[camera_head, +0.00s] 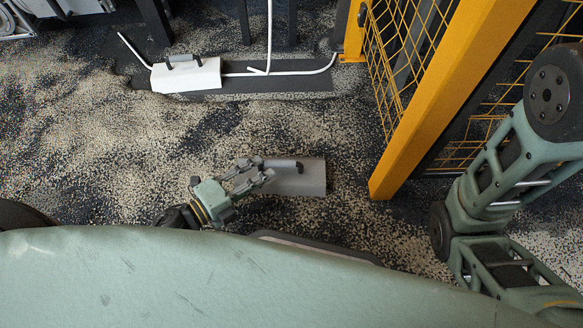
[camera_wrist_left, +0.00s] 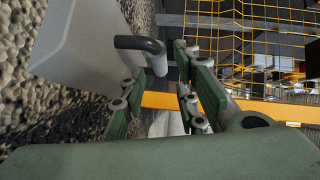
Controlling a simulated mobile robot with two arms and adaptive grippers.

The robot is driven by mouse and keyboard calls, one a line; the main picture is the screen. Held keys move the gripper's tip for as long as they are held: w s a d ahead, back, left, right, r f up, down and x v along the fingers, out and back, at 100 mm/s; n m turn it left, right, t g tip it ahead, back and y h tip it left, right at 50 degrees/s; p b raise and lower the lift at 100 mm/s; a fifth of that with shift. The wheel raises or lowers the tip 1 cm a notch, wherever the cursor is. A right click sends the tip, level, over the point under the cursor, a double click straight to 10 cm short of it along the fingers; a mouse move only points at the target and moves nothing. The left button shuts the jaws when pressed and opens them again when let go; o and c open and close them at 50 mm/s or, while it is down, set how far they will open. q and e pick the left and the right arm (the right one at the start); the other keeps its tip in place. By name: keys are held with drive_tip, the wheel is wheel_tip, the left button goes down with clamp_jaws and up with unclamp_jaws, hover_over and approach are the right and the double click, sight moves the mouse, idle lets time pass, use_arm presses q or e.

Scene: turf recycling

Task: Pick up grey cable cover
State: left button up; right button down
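The grey cable cover (camera_head: 312,180) lies on the speckled floor in the middle of the head view. A dark handle (camera_head: 283,164) stands along its top. My left gripper (camera_head: 259,176) is at the cover's left end, its fingers overlapping that end in the picture. In the left wrist view, the cover (camera_wrist_left: 85,42) fills the upper left and the black bent handle (camera_wrist_left: 140,44) shows just beyond the fingers. The left gripper (camera_wrist_left: 160,95) has its fingers spread apart, with nothing seen clamped between them. My right arm shows at the right, but its gripper is not identifiable.
A white cover (camera_head: 186,76) with a handle sits over a white cable (camera_head: 285,72) on a dark strip at the back. A yellow post (camera_head: 440,110) and yellow mesh fence (camera_head: 405,50) stand to the right. The floor left of the gripper is clear.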

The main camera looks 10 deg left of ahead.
sight(274, 167)
use_arm(q)
drive_tip(key=shift+b+x, duration=0.55)
drive_tip(key=shift+x, duration=0.4)
drive_tip(key=b+x, duration=0.3)
drive_tip(key=x, duration=0.1)
drive_tip(key=shift+f, duration=0.2)
drive_tip(key=shift+w+d+b, duration=0.2)
drive_tip(key=shift+w+b, duration=0.1)
drive_tip(key=shift+b, duration=0.05)
drive_tip(key=shift+w+r, duration=0.1)
clamp_jaws()
drive_tip(key=shift+d+r, duration=0.1)
